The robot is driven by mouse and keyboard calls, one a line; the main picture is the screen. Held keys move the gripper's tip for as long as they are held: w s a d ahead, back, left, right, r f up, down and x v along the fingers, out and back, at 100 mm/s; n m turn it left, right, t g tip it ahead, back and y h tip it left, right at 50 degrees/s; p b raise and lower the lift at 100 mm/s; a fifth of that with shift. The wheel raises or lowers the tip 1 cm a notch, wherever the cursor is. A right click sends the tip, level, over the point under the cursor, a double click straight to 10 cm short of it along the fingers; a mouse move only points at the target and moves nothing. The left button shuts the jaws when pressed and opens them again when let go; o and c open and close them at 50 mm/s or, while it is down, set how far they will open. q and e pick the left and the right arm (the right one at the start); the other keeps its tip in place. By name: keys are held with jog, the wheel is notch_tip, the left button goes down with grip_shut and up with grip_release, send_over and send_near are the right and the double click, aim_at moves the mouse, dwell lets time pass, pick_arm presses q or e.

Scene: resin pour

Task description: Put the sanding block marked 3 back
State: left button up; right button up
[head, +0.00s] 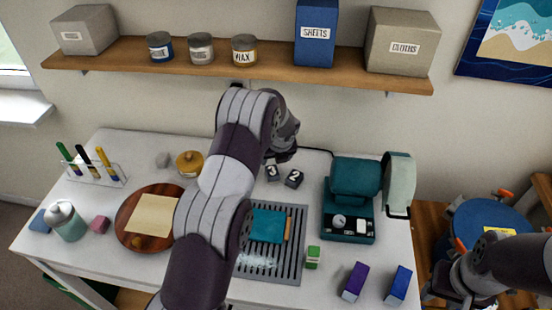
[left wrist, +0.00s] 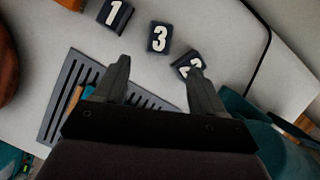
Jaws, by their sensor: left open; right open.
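The sanding block marked 3 (head: 272,173) is a small dark block with a white numeral, lying on the white table near the back. In the left wrist view block 3 (left wrist: 159,38) lies just beyond the gap between my fingertips. Block 2 (head: 294,178) is to its right, and in the wrist view my right-hand finger partly covers block 2 (left wrist: 186,64). Block 1 (left wrist: 115,15) is to the left of 3, hidden behind my arm in the head view. My left gripper (left wrist: 160,75) is open and empty above the table. My right gripper (head: 452,296) is open at lower right.
A slotted grey tray (head: 294,258) with a teal cloth lies in front of the blocks. A teal case (head: 352,185) with raised lid stands right. A wooden round board (head: 130,222) and amber jar (head: 189,163) are left. A shelf (head: 200,68) hangs above.

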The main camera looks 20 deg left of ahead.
pick_arm(q)
jog(key=s+d+r+n+h, duration=0.1)
jog(key=s+d+r+n, duration=0.2)
jog(key=s+n, duration=0.6)
jog(key=s+d+r+n+g+h, duration=0.1)
jog(key=s+d+r+n, duration=0.2)
jog(key=s+n, duration=0.7)
jog(key=s+d+r+n+g, duration=0.1)
jog(key=s+d+r+n, duration=0.3)
jog(key=s+n, duration=0.5)
jog(key=s+r, duration=0.1)
jog(key=s, duration=0.2)
jog(key=shift+r+h, duration=0.15)
jog(key=shift+h, duration=0.25)
notch_tip(320, 180, down, 3)
jog(key=b, duration=0.3)
jog(key=shift+s+f, duration=0.1)
jog(key=shift+f, duration=0.1)
